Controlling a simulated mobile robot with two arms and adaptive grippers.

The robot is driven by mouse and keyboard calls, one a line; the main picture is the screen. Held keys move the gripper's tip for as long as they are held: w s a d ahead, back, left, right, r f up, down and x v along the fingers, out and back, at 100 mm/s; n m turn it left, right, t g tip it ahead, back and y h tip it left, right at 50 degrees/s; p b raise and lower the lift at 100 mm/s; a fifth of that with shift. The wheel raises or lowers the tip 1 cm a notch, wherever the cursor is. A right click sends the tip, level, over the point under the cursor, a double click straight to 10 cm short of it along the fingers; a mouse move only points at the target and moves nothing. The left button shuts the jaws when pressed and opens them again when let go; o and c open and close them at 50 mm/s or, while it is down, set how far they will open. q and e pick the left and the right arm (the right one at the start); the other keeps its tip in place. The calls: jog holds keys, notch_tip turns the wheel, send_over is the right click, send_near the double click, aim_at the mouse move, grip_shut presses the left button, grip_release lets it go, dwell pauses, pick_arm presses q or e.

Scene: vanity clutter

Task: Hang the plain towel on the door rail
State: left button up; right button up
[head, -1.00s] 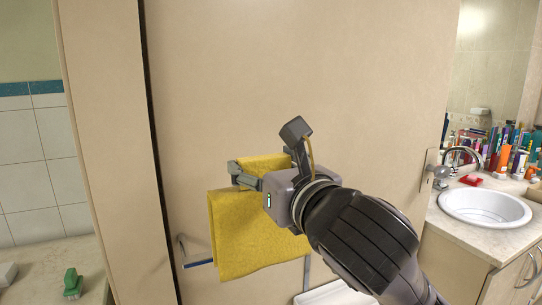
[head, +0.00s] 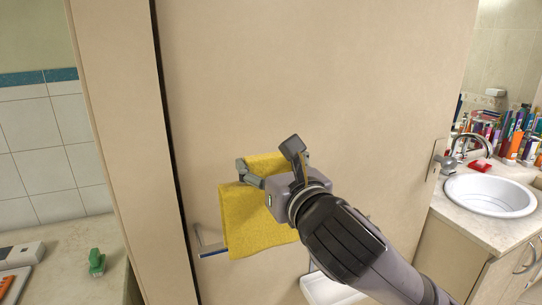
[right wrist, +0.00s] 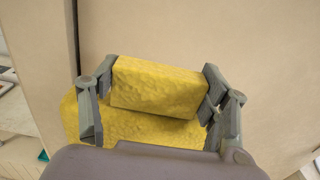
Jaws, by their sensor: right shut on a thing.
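The plain yellow towel (head: 245,225) is folded over and hangs down from my right gripper (head: 270,168). My right gripper is shut on its upper part, with a finger at each side. In the right wrist view the towel's upper fold (right wrist: 158,88) lies between the fingers, and more cloth spreads below. The door rail (head: 213,253) shows only at its left end, with a bracket. The towel hangs in front of the rest, its lower edge close to rail height. I cannot tell whether cloth and rail touch. My left gripper is not in view.
The beige door (head: 330,90) fills the middle, with a handle (head: 445,163) at its right. A counter with a sink (head: 489,194) and crowded bottles stands at the right. A green brush (head: 96,262) lies on a ledge at the lower left. A white object (head: 330,292) shows below my arm.

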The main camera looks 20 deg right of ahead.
jog(key=w+b, duration=0.3)
jog(key=w, duration=0.3)
jog(key=shift+a+f+b, duration=0.1)
jog(key=shift+f+b, duration=3.75)
jog(key=shift+f, duration=4.4)
jog(key=o, duration=1.7)
